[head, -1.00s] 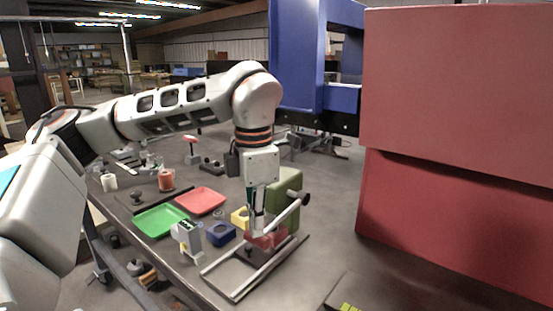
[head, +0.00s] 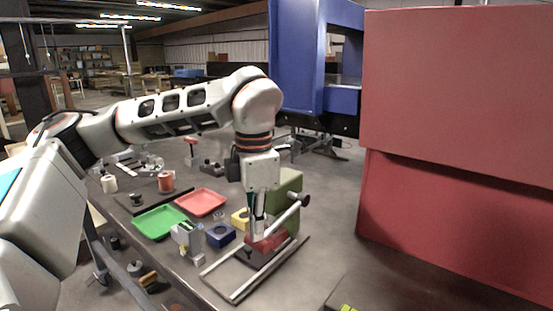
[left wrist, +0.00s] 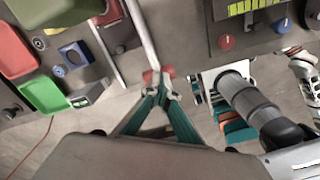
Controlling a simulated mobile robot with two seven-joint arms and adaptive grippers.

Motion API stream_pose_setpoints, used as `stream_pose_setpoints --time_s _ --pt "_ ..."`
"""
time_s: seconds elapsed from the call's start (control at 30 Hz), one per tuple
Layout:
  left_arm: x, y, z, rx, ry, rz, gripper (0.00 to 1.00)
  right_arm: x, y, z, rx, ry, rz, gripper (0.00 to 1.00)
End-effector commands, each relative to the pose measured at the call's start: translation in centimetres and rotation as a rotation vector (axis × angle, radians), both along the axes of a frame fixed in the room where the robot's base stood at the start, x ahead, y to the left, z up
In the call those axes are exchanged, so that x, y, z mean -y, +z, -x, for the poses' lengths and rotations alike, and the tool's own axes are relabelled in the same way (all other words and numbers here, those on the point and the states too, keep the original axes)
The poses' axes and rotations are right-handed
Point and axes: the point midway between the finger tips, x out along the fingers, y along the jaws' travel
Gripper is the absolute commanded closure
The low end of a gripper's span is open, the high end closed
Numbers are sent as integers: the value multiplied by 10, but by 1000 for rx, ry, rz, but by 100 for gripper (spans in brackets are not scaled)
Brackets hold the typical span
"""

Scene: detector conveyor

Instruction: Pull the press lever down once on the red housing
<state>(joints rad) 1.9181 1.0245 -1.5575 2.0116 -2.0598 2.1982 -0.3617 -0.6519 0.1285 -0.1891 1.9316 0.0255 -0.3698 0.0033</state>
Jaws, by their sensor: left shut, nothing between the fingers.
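The red housing (head: 268,243) sits low on a dark base with two pale rails on the grey table, in front of a green block (head: 288,187). A pale lever bar (head: 287,211) with a dark round knob slants up to the right beside it. My left gripper (head: 258,234) points down, shut and empty, at the red housing, close to the lever's lower end. I cannot tell whether it touches either. In the left wrist view its fingertips (left wrist: 161,84) meet near a pale bar and small red parts.
Left of the press stand a grey-white device (head: 188,238), a blue block (head: 220,235), a yellow block (head: 240,218), a green tray (head: 160,221) and a red tray (head: 201,202). A large red cabinet (head: 455,150) fills the right. The table between press and cabinet is clear.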

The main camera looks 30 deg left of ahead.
Motion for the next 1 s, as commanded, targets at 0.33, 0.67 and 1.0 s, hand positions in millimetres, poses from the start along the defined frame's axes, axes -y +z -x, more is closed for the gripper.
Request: stream_pose_setpoints --time_s 0.33,0.67,1.0 --pt "0 -5 0 -3 0 -1 100 0 -1 0 0 0 0 60" --pt "0 -9 1 -6 0 -2 100 0 -1 0 0 0 0 60" --pt "0 -10 2 -8 0 -2 100 0 -1 0 0 0 0 60"
